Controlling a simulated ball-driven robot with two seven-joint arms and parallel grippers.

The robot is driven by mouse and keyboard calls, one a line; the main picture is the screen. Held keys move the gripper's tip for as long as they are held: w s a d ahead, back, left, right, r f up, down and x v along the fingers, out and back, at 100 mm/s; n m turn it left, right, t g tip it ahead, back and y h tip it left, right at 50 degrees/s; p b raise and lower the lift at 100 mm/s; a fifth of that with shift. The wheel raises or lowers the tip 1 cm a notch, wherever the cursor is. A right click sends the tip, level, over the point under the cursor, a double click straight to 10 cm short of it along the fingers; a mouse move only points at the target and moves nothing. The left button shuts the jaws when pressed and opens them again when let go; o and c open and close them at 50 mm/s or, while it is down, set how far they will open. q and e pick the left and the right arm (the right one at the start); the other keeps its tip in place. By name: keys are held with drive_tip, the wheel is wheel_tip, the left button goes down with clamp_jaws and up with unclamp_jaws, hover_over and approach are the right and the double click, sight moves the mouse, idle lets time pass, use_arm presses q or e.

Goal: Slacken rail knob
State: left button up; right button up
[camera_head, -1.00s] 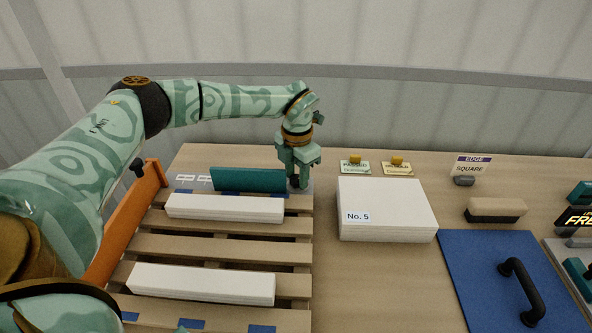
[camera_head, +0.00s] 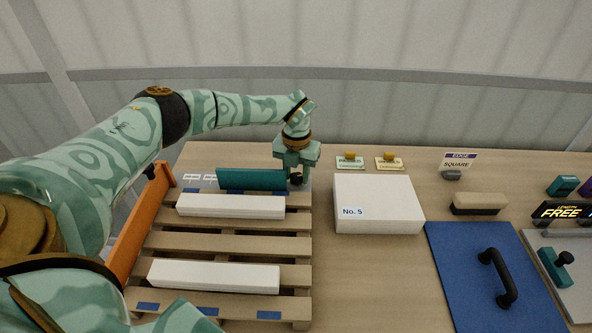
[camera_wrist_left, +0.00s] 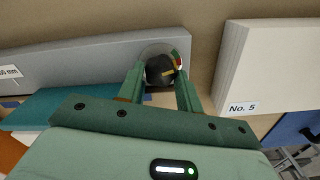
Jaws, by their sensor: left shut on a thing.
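The rail knob (camera_wrist_left: 160,71) is dark and round with a yellow mark, at the right end of the grey rail (camera_wrist_left: 85,62) in the left wrist view. A bit of red, white and green shows at its edge. My left gripper (camera_wrist_left: 162,75) is shut on the knob, one finger on each side. My right gripper is not in view.
A white stack marked No. 5 (camera_head: 378,203) stands close right of the gripper. White bars (camera_head: 230,206) lie on the slatted pallet (camera_head: 220,243). An orange board (camera_head: 140,220) with another black knob stands at the left. A blue mat (camera_head: 470,280) with a black handle lies right.

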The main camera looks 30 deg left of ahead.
sight(296, 177)
use_arm(q)
drive_tip(key=shift+w+r, duration=0.1)
drive_tip(key=o, duration=1)
wheel_tip(296, 177, up, 16)
drive_tip(key=p, duration=0.2)
drive_tip(key=shift+r+p, duration=0.1)
drive_tip(key=shift+p, duration=0.2)
